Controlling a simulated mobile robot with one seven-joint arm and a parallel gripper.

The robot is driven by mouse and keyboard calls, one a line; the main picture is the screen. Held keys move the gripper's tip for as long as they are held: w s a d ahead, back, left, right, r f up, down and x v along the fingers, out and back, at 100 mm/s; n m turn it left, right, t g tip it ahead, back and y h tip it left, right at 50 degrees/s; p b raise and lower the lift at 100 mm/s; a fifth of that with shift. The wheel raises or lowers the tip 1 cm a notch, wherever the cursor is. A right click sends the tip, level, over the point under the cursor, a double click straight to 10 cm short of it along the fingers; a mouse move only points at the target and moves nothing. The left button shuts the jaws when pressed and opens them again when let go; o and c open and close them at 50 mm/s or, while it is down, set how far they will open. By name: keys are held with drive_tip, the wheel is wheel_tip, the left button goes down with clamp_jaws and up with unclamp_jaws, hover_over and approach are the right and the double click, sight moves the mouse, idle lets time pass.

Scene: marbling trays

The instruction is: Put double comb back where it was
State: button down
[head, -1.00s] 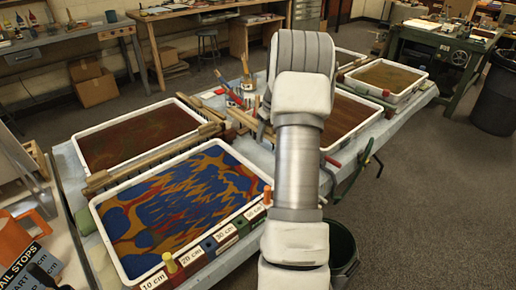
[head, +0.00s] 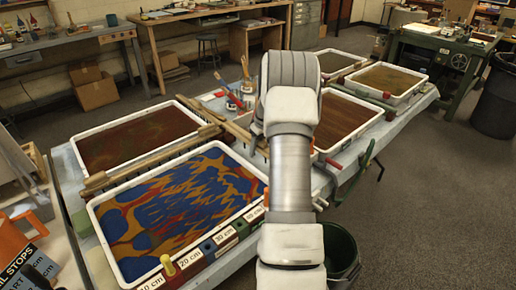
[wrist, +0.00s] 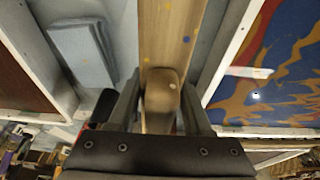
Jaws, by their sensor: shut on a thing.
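My gripper (wrist: 160,95) is shut on a brown wooden handle with a rounded end, which I take to be part of the double comb (wrist: 160,103). A pale wooden bar (wrist: 170,35) with blue and yellow spots runs on beyond the handle; whether it is joined to the handle cannot be told. A blue-and-gold marbled tray (wrist: 233,60) lies to the right in the wrist view and a brown tray (wrist: 50,68) to the left. In the head view, my arm hides the gripper. A toothed wooden bar (head: 243,134) runs behind my arm beside the blue tray (head: 95,217).
Another toothed bar (head: 140,169) lies between the blue tray and the left brown tray (head: 78,155). Jars with brushes (head: 240,98) stand beyond. Labelled blocks (head: 208,246) line the blue tray's front edge. A dark bin (head: 341,250) stands by the table. A grey-blue stack (wrist: 82,50) lies near the comb.

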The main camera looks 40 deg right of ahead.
drive_tip(key=shift+f, duration=0.45)
drive_tip(key=shift+c, duration=1.6)
unclamp_jaws()
drive_tip(key=shift+r, duration=0.15)
drive_tip(key=shift+r, duration=0.3)
drive_tip(key=p+v, duration=0.2)
drive_tip(key=v, duration=1)
drive_tip(key=shift+r, duration=0.25)
